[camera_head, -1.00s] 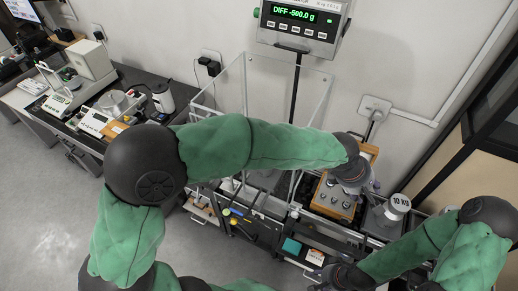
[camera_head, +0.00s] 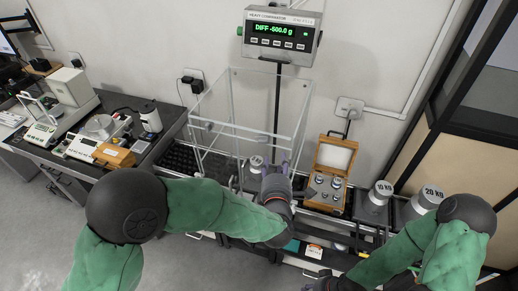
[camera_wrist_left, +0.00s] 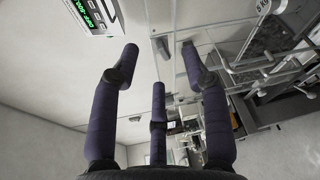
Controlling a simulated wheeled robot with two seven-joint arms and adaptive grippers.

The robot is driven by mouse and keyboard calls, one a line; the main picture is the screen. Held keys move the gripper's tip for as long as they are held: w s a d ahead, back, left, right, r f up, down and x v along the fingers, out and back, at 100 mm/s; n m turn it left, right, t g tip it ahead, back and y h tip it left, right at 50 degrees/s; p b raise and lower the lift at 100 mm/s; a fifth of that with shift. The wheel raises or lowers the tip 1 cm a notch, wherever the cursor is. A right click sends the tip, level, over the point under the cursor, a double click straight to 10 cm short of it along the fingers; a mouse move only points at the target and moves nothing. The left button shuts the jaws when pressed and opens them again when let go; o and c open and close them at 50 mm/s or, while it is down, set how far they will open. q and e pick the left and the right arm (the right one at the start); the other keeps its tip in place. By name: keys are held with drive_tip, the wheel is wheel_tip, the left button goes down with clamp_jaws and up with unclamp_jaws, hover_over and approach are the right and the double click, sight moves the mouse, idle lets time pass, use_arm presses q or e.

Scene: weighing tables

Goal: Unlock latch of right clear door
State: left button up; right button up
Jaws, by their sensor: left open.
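A clear-walled enclosure (camera_head: 212,108) stands at the middle of the bench, with clear panels and pale edges. My left gripper (camera_head: 276,172) is open and empty in front of the enclosure's right part; I cannot tell whether it touches it. It covers part of the front, and I cannot make out the latch of the right clear door in the head view. In the left wrist view my left gripper's dark purple fingers (camera_wrist_left: 160,62) are spread apart, with clear panels and metal fittings (camera_wrist_left: 232,66) to their right. My right gripper (camera_head: 335,284) is at the bottom edge, partly cut off.
An open wooden case of weights (camera_head: 331,160) stands right of the enclosure. The 10 KG weight (camera_head: 377,195) and 20 KG weight (camera_head: 424,200) stand further right. A display reading DIFF -500.0 g (camera_head: 282,36) is above. A side table with balances (camera_head: 95,135) is at the left.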

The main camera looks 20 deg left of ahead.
sight(264, 142)
use_arm(q)
drive_tip(key=shift+n+y, duration=0.3)
drive_tip(key=shift+y, duration=0.5)
drive_tip(key=w+a, duration=0.2)
drive_tip(key=w+a+p, duration=0.1)
drive_tip(key=w+a, duration=0.1)
drive_tip(key=w, duration=0.1)
drive_tip(key=w+a+f, duration=0.1)
drive_tip(key=w+a, duration=0.1)
drive_tip(key=w, duration=0.1)
drive_tip(key=shift+w+a, duration=0.2)
drive_tip(key=shift+w, duration=0.05)
clamp_jaws()
